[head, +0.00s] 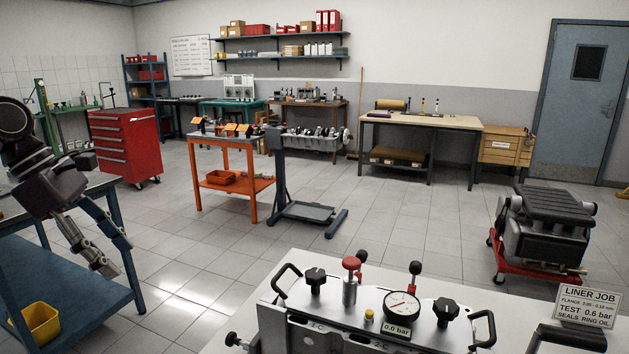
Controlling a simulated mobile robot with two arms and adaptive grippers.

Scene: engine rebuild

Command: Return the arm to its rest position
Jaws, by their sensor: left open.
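My left arm comes in from the left edge. Its gripper (116,258) hangs at the left with the fingers pointing down and to the right. The fingers are apart and nothing shows between them. It appears in front of the blue workbench (50,277) and the floor beside it, apart from the test fixture. My right arm and gripper are not in view.
A test fixture (343,332) with knobs and a dial gauge (401,305) stands on the white table (245,293) in front. A yellow bin (38,324) is at lower left. Beyond are an orange cart (228,170) and an engine (543,225) on a red dolly.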

